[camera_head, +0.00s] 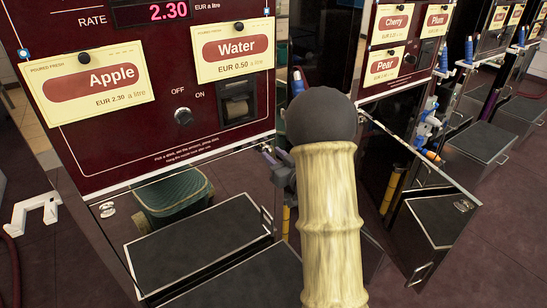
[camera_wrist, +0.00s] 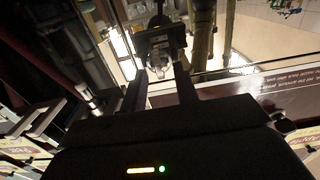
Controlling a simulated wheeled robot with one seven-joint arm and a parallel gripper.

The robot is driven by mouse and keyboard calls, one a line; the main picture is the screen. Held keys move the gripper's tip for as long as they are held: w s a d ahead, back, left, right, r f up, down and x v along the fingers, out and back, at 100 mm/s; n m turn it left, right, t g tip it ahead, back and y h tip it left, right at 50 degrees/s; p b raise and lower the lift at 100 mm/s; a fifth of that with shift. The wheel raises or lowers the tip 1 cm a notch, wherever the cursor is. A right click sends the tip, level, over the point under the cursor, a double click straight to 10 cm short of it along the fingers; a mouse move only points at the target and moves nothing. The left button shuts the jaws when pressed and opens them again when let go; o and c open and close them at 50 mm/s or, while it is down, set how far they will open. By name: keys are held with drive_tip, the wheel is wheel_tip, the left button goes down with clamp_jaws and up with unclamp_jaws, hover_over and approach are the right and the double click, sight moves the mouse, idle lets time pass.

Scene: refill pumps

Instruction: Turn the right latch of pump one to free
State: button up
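Pump one's dark red panel (camera_head: 165,130), with Apple and Water signs, fills the left of the head view. Below it is a clear front with a silver latch (camera_head: 106,210) at its left end. The right end of that front is mostly hidden behind my arm, and I cannot make out the right latch there. My gripper (camera_head: 277,165) is close to this right edge, largely covered by my arm. In the wrist view my gripper (camera_wrist: 160,85) has its two dark fingers apart. A small pale metallic piece (camera_wrist: 160,68) shows between or beyond the tips; I cannot tell whether they touch it.
A green ribbed container (camera_head: 176,195) stands behind the clear front. A dark tray (camera_head: 200,243) lies low before pump one. A second pump with Cherry, Plum and Pear signs (camera_head: 388,64) stands at right, with a silver latch (camera_head: 462,205). Open floor lies at far right.

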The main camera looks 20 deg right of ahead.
drive_tip(key=shift+w, duration=0.25)
clamp_jaws()
